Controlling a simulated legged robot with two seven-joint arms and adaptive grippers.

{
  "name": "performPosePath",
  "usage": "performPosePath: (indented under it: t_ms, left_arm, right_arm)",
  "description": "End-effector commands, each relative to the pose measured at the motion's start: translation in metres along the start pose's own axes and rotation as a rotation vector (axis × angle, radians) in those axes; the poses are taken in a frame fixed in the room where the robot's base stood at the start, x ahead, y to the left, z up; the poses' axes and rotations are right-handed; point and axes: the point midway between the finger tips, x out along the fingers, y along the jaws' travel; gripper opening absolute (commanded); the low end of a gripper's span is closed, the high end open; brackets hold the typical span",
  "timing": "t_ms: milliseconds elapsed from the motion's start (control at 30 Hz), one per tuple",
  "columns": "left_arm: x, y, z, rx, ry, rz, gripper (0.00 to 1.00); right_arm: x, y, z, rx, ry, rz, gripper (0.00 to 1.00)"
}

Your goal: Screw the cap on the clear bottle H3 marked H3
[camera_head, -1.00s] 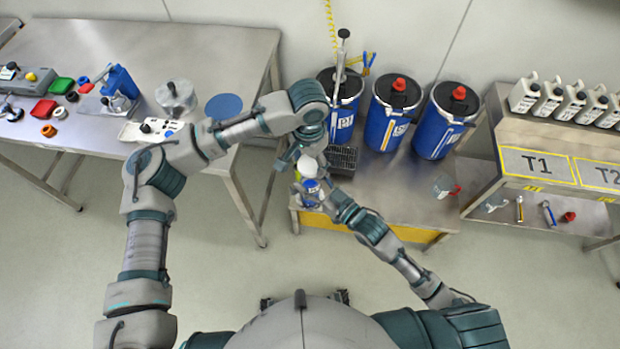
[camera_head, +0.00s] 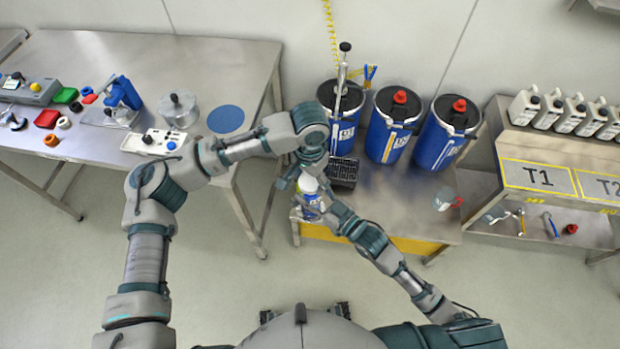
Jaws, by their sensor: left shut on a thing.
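The bottle (camera_head: 311,207) shows in the head view as a small body with blue and white on it, above the left end of the low steel bench. Its marking is too small to read. My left gripper (camera_head: 306,176) comes down from above and is shut on the white cap (camera_head: 308,184), directly over the bottle's top. I cannot tell whether the cap touches the neck. My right gripper (camera_head: 327,212) is at the bottle's right side. Its fingers are partly hidden, so I cannot tell whether they are closed on it.
The low bench (camera_head: 410,208) carries a black crate (camera_head: 344,173), blue drums (camera_head: 390,140) and a clear jug (camera_head: 443,202). A steel table (camera_head: 60,75) with tools and caps stands left. White canisters (camera_head: 550,109) stand on a shelf at right.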

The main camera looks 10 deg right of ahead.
Motion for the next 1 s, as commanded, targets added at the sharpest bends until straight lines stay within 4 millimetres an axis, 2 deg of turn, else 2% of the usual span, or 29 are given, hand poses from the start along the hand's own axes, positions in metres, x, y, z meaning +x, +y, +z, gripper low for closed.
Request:
performPosePath:
  t_ms: [400,1000]
  left_arm:
    - [0.018,0.000,0.000,-0.001,0.000,0.000,0.54]
    - [0.019,0.000,0.000,-0.001,0.001,0.000,0.54]
  right_arm:
    - [0.000,0.000,-0.001,-0.001,0.003,0.000,0.00]
    - [0.000,0.000,-0.001,-0.001,0.003,0.000,0.00]
